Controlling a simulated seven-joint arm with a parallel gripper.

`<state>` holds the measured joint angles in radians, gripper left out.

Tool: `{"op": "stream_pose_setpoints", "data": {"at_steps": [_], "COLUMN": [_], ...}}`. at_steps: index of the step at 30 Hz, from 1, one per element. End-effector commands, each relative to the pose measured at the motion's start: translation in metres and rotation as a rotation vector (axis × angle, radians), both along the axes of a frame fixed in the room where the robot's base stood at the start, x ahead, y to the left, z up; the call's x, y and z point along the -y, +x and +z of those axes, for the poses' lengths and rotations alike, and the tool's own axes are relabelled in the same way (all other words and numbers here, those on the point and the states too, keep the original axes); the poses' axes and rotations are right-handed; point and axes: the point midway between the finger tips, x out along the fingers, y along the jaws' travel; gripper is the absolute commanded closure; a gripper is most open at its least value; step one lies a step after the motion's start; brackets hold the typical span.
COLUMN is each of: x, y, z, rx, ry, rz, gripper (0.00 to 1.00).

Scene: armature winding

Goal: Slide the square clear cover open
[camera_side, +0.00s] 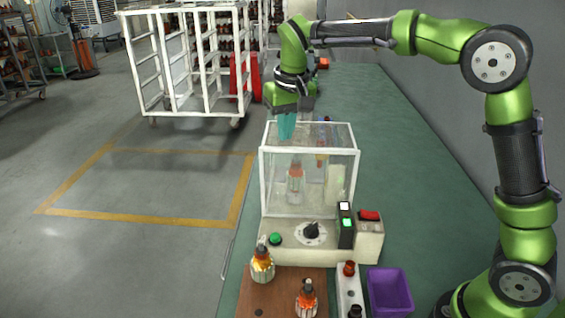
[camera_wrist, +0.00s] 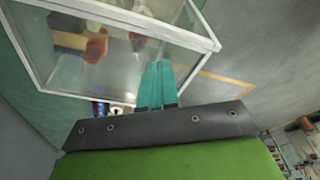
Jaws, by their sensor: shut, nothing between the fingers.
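The square clear cover (camera_side: 279,192) is a box with white edges standing over the winding machine (camera_side: 320,240) in the side view. An armature (camera_side: 295,177) shows through its front panel. The cover (camera_wrist: 120,22) also fills the upper left of the wrist view, with a blurred orange and red part behind the pane. My gripper (camera_side: 286,126) has teal fingers, shut and empty, at the upper left part of the cover. In the wrist view the fingers (camera_wrist: 157,85) lie together by the cover's white frame edge. I cannot tell whether they touch it.
A wooden board (camera_side: 280,290) with armatures (camera_side: 262,265) stands in front of the machine. A white holder (camera_side: 349,290) and a purple bin (camera_side: 390,290) are to its right. White rack carts (camera_side: 190,60) stand on the floor behind. The green table right of the cover is clear.

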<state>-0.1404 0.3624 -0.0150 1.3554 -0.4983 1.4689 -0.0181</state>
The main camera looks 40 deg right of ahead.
Motion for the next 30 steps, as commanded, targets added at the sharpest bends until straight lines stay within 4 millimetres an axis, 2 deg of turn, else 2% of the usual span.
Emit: {"op": "stream_pose_setpoints", "data": {"at_steps": [8, 18, 26, 30], "x": [0.000, -0.002, -0.003, -0.006], "y": [-0.001, -0.002, -0.003, -0.005], "z": [-0.001, 0.026, 0.036, 0.049], "rx": [-0.006, -0.001, -0.002, 0.002], "ry": [0.000, -0.001, 0.001, -0.001], "rz": [0.000, 0.000, 0.000, 0.000], "gripper": [1.00, 1.00, 1.00, 1.00]}}
